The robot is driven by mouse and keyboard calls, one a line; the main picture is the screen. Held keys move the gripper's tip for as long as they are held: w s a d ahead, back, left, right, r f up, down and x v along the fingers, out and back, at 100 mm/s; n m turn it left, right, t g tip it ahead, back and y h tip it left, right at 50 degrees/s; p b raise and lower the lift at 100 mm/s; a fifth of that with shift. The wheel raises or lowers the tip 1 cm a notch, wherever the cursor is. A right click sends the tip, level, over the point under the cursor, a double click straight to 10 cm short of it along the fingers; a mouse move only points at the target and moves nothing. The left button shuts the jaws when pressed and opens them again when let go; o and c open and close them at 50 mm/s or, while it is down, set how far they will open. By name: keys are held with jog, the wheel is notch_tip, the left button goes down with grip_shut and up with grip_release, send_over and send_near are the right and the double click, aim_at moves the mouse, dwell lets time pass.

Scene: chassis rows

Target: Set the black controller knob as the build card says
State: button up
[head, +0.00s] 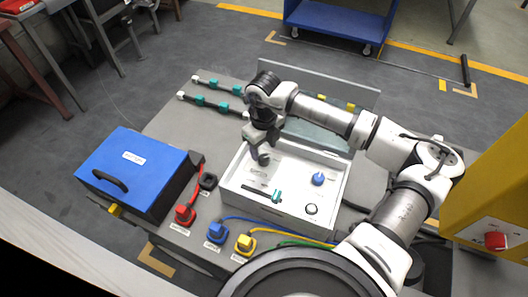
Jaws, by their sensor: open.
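A white, open-topped controller box (232,200) sits on the grey bench top. Inside it at the front right is a small round dial with a dark rim and pale face (311,209). It may be the black controller knob, but it is too small to read its setting. A blue knob (318,179) stands behind it, and a teal slider (277,196) sits on a dark slot to the left. My gripper (263,158) points down over the box's back left part, apart from the dial. It is open and looks empty. I cannot identify a readable build card.
A blue battery case (135,172) with a black handle stands at left. A translucent panel (318,136) stands behind the box. A yellow cabinet (500,190) is at right.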

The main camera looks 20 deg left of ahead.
aim_at(264, 157)
jog(key=shift+f+p, duration=0.4)
jog(key=shift+f, duration=1.95)
jog(key=c, duration=1)
